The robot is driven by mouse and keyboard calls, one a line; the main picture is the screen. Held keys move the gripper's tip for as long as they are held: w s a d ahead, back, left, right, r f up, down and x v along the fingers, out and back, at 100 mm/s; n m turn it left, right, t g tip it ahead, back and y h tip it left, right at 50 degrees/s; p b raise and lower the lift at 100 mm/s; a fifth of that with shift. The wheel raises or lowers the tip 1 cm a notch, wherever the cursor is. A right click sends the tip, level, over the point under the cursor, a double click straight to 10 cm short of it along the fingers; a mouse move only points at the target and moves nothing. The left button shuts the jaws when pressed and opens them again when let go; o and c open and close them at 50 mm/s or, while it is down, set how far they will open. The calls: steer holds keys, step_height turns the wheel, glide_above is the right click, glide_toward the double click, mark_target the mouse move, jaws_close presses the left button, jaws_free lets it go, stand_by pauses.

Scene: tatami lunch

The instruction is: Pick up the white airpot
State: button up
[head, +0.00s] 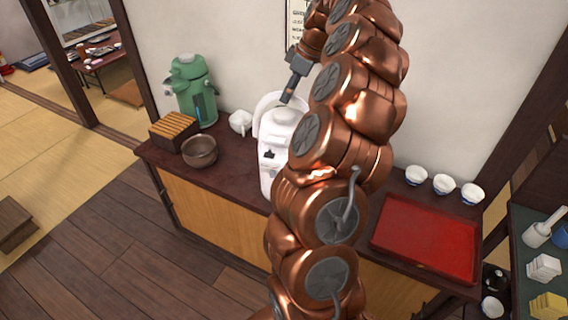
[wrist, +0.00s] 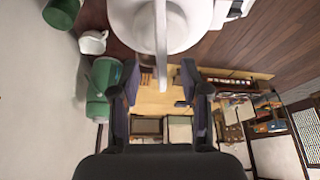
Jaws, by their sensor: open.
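The white airpot (head: 268,175) stands upright on the dark top of the low cabinet, with its carrying handle raised. My arm covers its right side in the head view. In the wrist view its round white top (wrist: 190,28) and handle fill the upper middle. My gripper (head: 288,97) is just above the airpot's top and handle in the head view.
A green airpot (head: 190,92) stands at the cabinet's left back. A small white pot (head: 240,122), a brown bowl (head: 199,152) and a slatted wooden box (head: 173,130) are nearby. A red tray (head: 427,238) and white cups (head: 444,183) are right. The wall is close behind.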

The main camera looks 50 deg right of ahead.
steer(key=shift+p+x, duration=0.6)
steer(key=shift+x, duration=1.05)
steer(key=shift+a, duration=0.1)
jaws_close()
steer(key=shift+r, duration=0.1)
